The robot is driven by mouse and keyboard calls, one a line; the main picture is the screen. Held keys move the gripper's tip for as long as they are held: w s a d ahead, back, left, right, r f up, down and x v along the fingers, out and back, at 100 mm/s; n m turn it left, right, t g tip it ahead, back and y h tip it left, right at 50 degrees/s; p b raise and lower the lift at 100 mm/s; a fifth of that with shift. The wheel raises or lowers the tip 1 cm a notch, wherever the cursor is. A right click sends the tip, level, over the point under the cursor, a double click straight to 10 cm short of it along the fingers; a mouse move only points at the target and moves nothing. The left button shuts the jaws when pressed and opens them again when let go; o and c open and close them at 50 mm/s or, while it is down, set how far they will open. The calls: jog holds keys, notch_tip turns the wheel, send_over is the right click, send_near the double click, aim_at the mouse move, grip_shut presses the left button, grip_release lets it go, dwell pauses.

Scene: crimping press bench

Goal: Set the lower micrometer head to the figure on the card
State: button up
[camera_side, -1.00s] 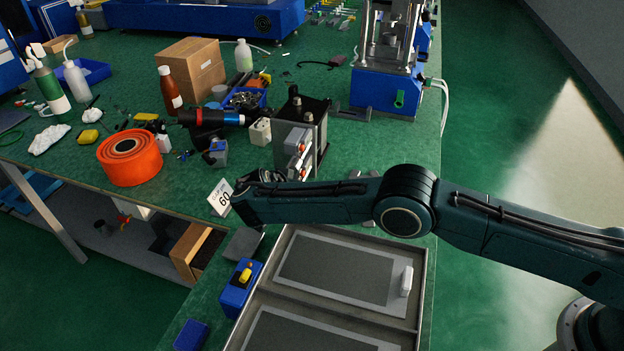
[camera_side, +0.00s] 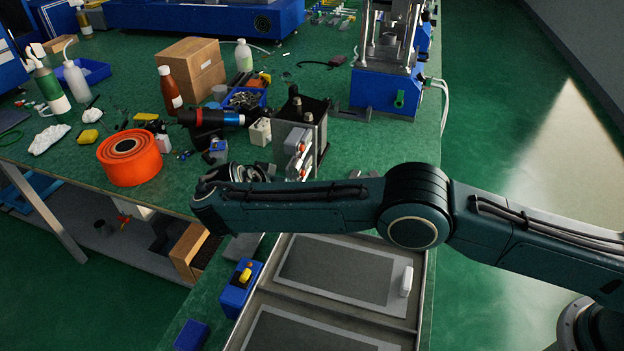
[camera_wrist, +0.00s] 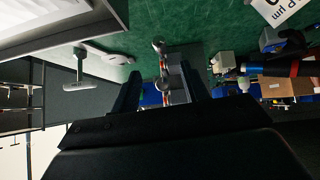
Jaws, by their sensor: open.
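The metal block (camera_side: 301,129) on the bench carries two silver micrometer heads with red marks on its front face. The upper head (camera_side: 302,147) and the lower head (camera_side: 300,171) show in the side view, the lower one close above my arm's edge. In the wrist view two round metal ends show near the fingers; I cannot tell which head is which. My gripper (camera_wrist: 161,88) is open, with one metal end between its dark fingers and apparently nothing gripped. The white card (camera_wrist: 280,8) is cut off at the wrist view's top right, its figure not fully readable; my arm hides it in the side view.
A grey tray (camera_side: 424,300) lies in front, beside a blue box (camera_side: 238,290). A blue-based press (camera_side: 385,92) stands behind right.

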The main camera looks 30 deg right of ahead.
jog(key=shift+v, duration=1.7)
